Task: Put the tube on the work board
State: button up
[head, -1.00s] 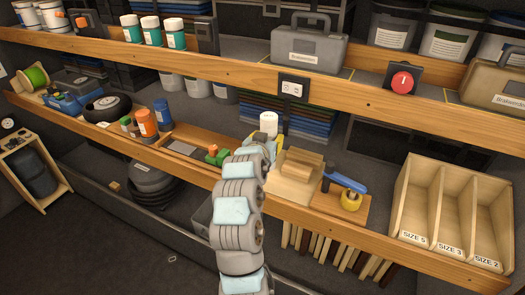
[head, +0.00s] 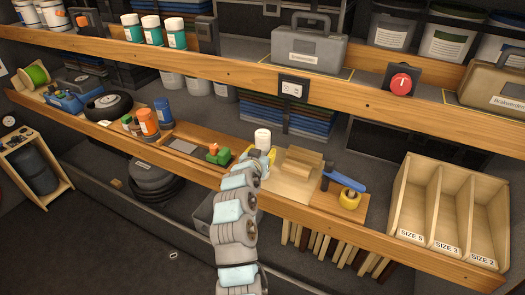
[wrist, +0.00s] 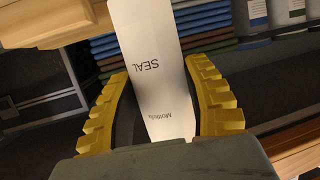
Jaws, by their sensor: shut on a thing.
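The white tube (wrist: 155,75), printed "SEAL", stands between the yellow fingers of my gripper (wrist: 166,105) in the wrist view. The gripper is shut on it. In the head view the tube's white top (head: 263,137) shows above my gripper (head: 262,156), whose fingers are partly hidden by my arm. The pale wooden board (head: 287,188), which looks like the work board, lies on the lower shelf just right of the gripper. I cannot tell the tube's height above it.
A wooden block (head: 303,161) sits on the pale board's back part. To the right are a blue-handled tool (head: 345,182), a yellow tape roll (head: 349,198) and a divided wooden bin (head: 400,205). A green-and-orange item (head: 218,154) lies left. The upper shelf (head: 330,94) overhangs behind.

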dwell(0.3)
jog(key=o, duration=1.2)
jog(key=shift+w, duration=0.1)
jog(key=shift+r, duration=0.15)
jog(key=shift+b+v, duration=0.95)
jog(key=shift+v, duration=5.1)
